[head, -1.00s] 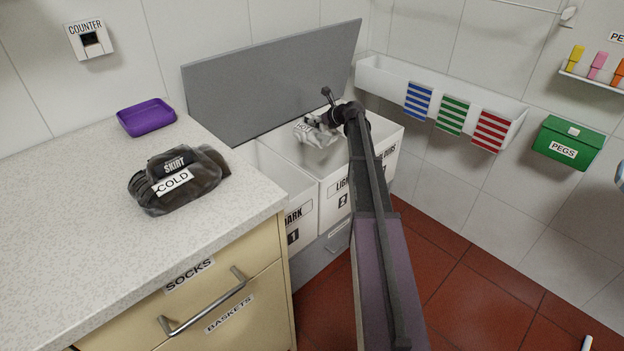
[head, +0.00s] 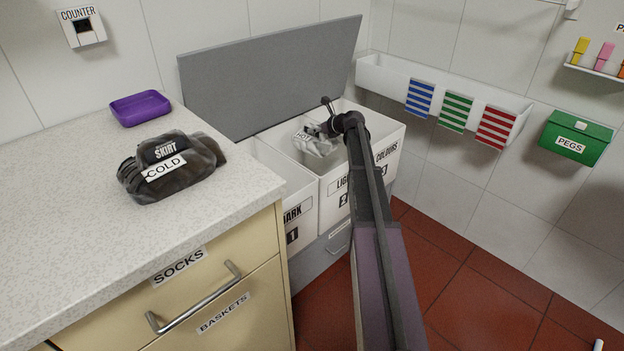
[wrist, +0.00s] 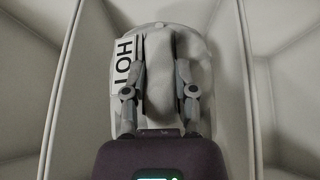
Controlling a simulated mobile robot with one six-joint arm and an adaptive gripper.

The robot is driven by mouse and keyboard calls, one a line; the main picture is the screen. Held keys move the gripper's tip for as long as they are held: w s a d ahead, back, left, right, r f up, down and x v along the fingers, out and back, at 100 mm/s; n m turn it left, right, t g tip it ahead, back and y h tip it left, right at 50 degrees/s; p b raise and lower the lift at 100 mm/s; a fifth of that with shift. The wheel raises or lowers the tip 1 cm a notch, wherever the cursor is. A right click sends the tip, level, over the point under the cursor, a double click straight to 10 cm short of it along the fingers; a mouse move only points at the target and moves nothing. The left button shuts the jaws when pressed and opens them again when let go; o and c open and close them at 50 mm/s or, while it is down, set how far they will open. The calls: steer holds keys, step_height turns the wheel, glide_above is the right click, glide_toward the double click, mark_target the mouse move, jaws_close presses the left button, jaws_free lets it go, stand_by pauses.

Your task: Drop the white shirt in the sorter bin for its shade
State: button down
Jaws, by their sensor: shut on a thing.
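The white shirt (head: 314,145), a crumpled bundle with a HOT tag, hangs from my gripper (head: 328,128) over the middle compartment of the white sorter bin (head: 333,205), which is marked LIGHT and 2. In the wrist view my gripper (wrist: 160,48) is shut on the shirt (wrist: 206,50), with the HOT tag on the left and compartment walls on both sides. The shirt's lower part sits about at the rim or just inside; its exact depth is unclear. The DARK 1 compartment (head: 300,215) is to the left and the COLOURS compartment (head: 388,157) to the right, partly hidden by my arm.
The raised grey lid (head: 270,80) stands behind the bin. A dark skirt (head: 170,180) with a COLD tag lies on the counter (head: 60,240) beside a purple tray (head: 140,108). A white wall trough (head: 385,82) and green PEGS box (head: 575,138) are at right.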

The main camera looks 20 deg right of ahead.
steer(key=shift+c, duration=1.7)
jaws_free()
steer(key=shift+r, duration=0.1)
step_height(320, 180, up, 6)
steer(key=p, duration=0.6)
steer(key=s+a+r+p, duration=0.1)
steer(key=s+r+p, duration=0.8)
steer(key=s, duration=0.1)
steer(key=s+a+r+n+y+p, duration=0.1)
steer(key=s+a+r+p, duration=0.1)
steer(key=s+r+p, duration=0.7)
steer(key=shift+s+a+r+g+p, duration=0.2)
steer(key=shift+s+a+g+p, duration=0.15)
steer(key=shift+s, duration=0.5)
steer(key=shift+d, duration=0.1)
steer(key=shift+r, duration=0.15)
